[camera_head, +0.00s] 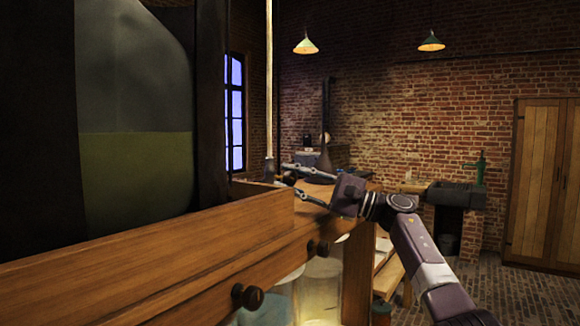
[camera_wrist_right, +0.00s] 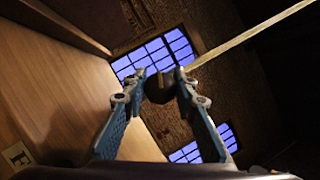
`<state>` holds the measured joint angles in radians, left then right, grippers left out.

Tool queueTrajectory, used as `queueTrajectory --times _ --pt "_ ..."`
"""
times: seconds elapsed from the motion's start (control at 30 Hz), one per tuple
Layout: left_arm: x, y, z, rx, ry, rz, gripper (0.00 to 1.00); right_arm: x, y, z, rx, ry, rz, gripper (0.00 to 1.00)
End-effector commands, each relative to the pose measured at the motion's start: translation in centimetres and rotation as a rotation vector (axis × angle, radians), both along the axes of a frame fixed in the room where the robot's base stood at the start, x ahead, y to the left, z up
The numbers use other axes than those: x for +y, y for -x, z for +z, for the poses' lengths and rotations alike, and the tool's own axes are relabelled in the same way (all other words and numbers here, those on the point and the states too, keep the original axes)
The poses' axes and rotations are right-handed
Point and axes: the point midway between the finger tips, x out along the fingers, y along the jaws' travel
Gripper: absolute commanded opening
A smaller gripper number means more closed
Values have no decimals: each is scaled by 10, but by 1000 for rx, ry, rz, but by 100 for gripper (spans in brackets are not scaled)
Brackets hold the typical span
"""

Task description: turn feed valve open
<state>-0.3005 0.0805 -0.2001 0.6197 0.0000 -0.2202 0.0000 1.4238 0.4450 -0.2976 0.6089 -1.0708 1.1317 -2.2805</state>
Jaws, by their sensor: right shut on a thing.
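My right gripper (camera_head: 289,177) reaches in from the right past the end of the wooden bench, its two fingers pointing left. In the right wrist view, my right gripper (camera_wrist_right: 161,83) has its blue fingertips on both sides of a small dark knob with a brownish bar, which looks like the feed valve (camera_wrist_right: 158,92). The valve's body is mostly hidden, and I cannot tell how far it is turned. A thin pale pipe (camera_wrist_right: 245,38) runs up from beside it. The pipe (camera_head: 269,90) stands upright in the head view. My left gripper is not in view.
A large glass jar (camera_head: 135,150) with yellow-green liquid fills the left, behind a wooden bench rail (camera_head: 200,245) with dark knobs (camera_head: 247,296). Glass jars (camera_head: 320,285) glow beneath. A plate marked F (camera_wrist_right: 18,156) lies on the wood. Floor (camera_head: 520,295) is free at right.

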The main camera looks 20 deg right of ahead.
Motion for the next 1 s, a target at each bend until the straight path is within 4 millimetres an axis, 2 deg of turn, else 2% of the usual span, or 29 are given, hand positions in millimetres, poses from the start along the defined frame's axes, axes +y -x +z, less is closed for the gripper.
queueTrajectory --times 0.03,0.1,0.4,0.7,1.0 --pt "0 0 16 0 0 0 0 -1 -1 8 -22 33 -2 2" --pt "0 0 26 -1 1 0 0 -1 -1 8 -60 80 -2 2" --pt "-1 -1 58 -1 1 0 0 -1 0 5 -186 239 -3 2" --pt "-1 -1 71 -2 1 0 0 0 0 1 -247 315 -3 2" --pt "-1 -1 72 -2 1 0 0 0 0 0 -258 328 -4 2"
